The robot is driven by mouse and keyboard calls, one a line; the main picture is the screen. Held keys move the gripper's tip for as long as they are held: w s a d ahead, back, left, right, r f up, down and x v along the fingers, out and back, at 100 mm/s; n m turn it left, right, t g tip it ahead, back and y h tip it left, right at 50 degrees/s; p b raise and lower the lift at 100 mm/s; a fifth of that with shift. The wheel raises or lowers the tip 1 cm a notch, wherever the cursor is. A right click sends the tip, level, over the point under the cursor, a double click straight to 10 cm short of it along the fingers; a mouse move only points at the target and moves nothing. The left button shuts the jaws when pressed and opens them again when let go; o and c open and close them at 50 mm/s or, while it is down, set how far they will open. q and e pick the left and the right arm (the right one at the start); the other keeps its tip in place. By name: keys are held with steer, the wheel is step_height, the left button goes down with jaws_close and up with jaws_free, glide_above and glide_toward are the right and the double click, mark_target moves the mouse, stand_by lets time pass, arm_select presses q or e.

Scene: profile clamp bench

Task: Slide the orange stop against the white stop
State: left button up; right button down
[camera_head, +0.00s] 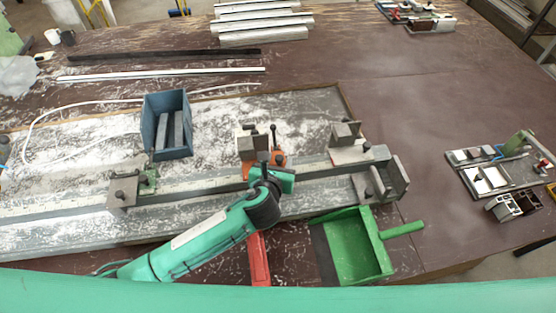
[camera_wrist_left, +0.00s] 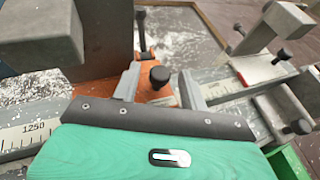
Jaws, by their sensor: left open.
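The orange stop (camera_head: 279,159) sits on the long grey rail near the middle, with a grey block and dark handles on it. Its orange base (camera_wrist_left: 152,92) also shows in the left wrist view. The pale stop that looks like the white one (camera_head: 350,156) is farther right on the rail, with a clear gap between the two. It also shows in the left wrist view (camera_wrist_left: 262,70). My left gripper (camera_wrist_left: 161,76) is open at the orange stop, its fingers on either side of a black knob. I cannot tell whether they touch it. My right gripper is not in view.
A blue bin (camera_head: 166,97) stands behind the rail. A green dustpan (camera_head: 352,248) and a red object (camera_head: 259,262) lie in front. A green clamp (camera_head: 148,181) is on the rail at left.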

arm_select(q)
jaws_close()
steer(key=w+d, duration=0.1)
steer(key=d, duration=0.3)
steer(key=d+p, duration=0.1)
steer(key=d, duration=0.3)
steer(key=w+d, duration=0.1)
steer(key=d, duration=0.4)
steer(key=shift+w+p, duration=0.3)
steer(key=shift+p, duration=0.05)
jaws_free()
steer(key=shift+d, duration=0.1)
steer(key=shift+s, duration=0.1)
steer(key=b+v, duration=0.2)
steer(key=v, duration=1.1)
steer(key=shift+s+r+b, duration=0.2)
steer(key=shift+r+b, duration=0.05)
steer(key=shift+b, duration=0.15)
